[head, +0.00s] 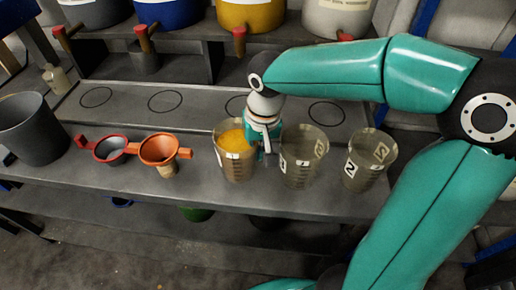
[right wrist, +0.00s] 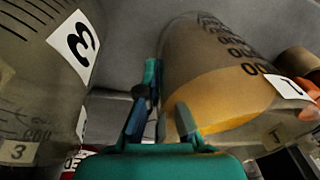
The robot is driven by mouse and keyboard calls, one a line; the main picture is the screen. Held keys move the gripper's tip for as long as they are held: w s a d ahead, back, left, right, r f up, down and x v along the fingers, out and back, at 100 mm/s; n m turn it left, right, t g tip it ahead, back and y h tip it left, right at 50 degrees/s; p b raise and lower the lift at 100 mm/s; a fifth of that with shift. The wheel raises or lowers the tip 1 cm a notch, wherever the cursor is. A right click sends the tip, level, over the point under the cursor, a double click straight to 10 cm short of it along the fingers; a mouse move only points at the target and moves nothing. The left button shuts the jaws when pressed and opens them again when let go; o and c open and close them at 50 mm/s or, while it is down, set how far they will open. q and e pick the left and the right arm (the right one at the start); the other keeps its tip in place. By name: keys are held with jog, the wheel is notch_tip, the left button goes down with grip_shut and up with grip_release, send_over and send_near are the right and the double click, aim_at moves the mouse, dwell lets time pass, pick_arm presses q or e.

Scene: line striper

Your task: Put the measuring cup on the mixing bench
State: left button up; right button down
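Three clear measuring cups stand on the grey bench (head: 70,165). The cup labelled 1 (head: 231,167) holds an orange-yellow fill. The cup labelled 3 (head: 303,172) and the cup labelled 2 (head: 365,172) look empty. My right gripper (head: 265,150) points down between cups 1 and 3, close against cup 1's right side. In the right wrist view its fingers (right wrist: 160,115) are apart, with the edge of cup 1 (right wrist: 220,75) showing between and behind them. I cannot tell if they touch it. Cup 3 (right wrist: 50,60) is on the left there. My left gripper is out of view.
A dark grey bucket (head: 32,135), a red-rimmed funnel (head: 110,150) and an orange funnel (head: 160,149) are to the left. Behind is a raised strip with drawn circles (head: 165,101), then tapped paint containers (head: 250,12). My right arm covers the right side.

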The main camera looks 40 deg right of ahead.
jog(key=shift+f, duration=0.1)
jog(key=c, duration=1.3)
grip_release()
jog(key=shift+r, duration=0.25)
jog(key=r, duration=0.4)
jog(key=s+r, duration=0.1)
jog(key=r, duration=0.2)
jog(key=r+p, duration=0.1)
jog(key=r, duration=0.3)
jog(key=shift+s+d+r, duration=0.15)
jog(key=shift+s+r, duration=0.1)
jog(key=shift+r, duration=0.1)
